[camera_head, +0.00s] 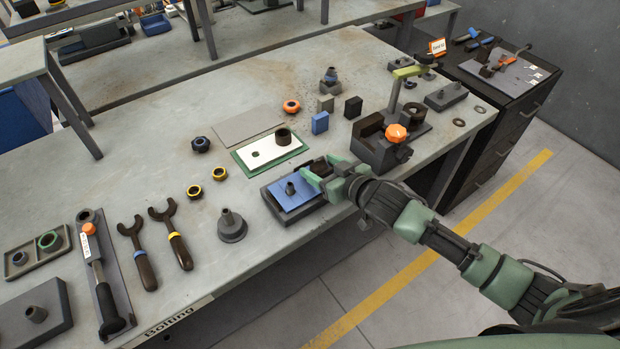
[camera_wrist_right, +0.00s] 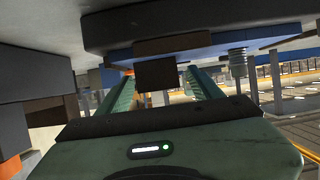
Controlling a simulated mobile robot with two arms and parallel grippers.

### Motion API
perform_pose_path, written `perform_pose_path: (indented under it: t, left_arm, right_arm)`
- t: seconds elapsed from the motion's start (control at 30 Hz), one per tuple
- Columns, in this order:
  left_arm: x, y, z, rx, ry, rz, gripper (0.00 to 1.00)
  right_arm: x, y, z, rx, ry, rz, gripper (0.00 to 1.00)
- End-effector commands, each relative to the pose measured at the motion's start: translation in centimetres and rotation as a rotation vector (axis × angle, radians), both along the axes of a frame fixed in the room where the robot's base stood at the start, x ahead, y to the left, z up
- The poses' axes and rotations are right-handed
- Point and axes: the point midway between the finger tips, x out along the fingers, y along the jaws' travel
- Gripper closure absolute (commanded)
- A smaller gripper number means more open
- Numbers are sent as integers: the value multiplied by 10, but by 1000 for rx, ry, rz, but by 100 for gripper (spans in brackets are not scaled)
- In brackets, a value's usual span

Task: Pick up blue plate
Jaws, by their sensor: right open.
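I cannot tell whether the fingers touch anything. The left gripper is not in view.
A white plate on a green mat (camera_head: 240,160) lies just behind. A grey pedestal (camera_head: 232,226) stands to the left. A dark press (camera_head: 378,148) with an orange knob stands close on the right. Wrenches and a torque tool lie at the left front.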

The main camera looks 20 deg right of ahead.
Motion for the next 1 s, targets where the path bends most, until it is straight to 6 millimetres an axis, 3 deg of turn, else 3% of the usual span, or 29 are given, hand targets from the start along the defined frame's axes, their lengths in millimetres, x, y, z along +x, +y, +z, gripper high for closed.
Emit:
perform_pose_path:
  t: [0.13, 0.17, 0.37, 0.4, 0.77, 1.0]
  left_arm:
    - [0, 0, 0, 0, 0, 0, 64]
    - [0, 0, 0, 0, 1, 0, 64]
    - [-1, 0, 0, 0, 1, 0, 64]
    - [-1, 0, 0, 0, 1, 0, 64]
    - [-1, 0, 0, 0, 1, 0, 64]
    - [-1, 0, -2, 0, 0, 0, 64]
  right_arm:
    - [0, 0, 0, -1, 0, 0, 35]
    - [0, 0, 0, -1, 0, 0, 40]
    - [0, 0, 0, -1, 0, 0, 96]
    - [0, 0, 0, -1, 0, 0, 100]
    - [0, 0, 5, 0, -4, 0, 100]
    - [1, 0, 29, 0, -8, 1, 100]
